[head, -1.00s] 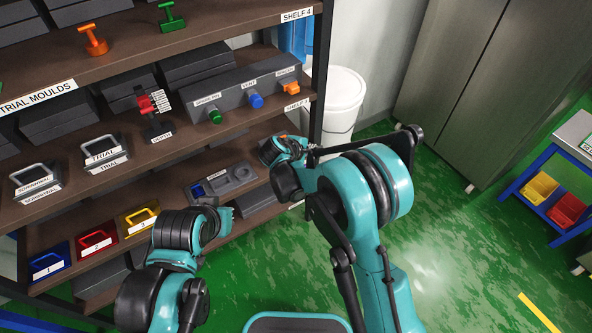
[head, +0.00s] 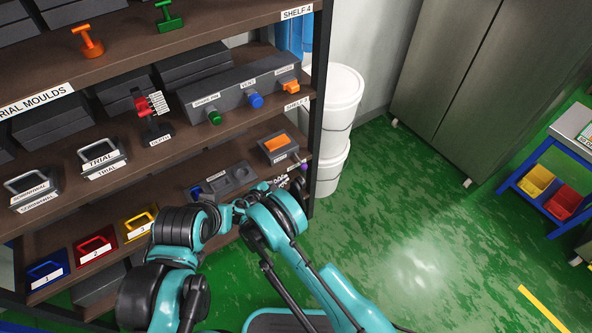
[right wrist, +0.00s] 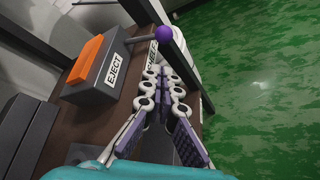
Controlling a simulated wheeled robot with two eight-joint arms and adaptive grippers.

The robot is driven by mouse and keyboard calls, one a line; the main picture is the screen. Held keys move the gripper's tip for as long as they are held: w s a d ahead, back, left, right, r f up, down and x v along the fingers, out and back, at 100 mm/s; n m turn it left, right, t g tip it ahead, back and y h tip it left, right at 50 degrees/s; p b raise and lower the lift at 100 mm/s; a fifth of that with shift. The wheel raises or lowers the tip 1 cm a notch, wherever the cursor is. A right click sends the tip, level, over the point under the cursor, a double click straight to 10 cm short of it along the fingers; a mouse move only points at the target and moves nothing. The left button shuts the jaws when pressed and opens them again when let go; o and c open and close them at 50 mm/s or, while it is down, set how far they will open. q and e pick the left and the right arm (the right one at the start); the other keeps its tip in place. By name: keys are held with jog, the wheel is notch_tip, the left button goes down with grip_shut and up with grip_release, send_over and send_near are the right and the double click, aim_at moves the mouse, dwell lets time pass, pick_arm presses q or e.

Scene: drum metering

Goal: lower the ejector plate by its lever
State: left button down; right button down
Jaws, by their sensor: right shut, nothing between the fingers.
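The eject unit is a grey box (right wrist: 113,77) labelled EJECT at the right end of the lower shelf; it also shows in the head view (head: 283,154). The orange ejector plate (right wrist: 88,60) sits on its top. The lever ends in a purple ball (right wrist: 164,33), seen beside the unit at its right; the ball also shows in the head view (head: 303,167). My right gripper (right wrist: 160,73) is shut and empty, its tips short of the ball and apart from it in the picture. My left arm shows, but its gripper is hidden.
The shelf upright (head: 318,110) stands close to the right of the lever. White buckets (head: 338,105) are stacked behind it. The green floor (head: 420,210) at the right is open.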

aim_at(300, 161)
jog(key=b+x, duration=0.3)
jog(key=x, duration=0.7)
jog(key=shift+s+r, duration=0.1)
jog(key=shift+r, duration=0.05)
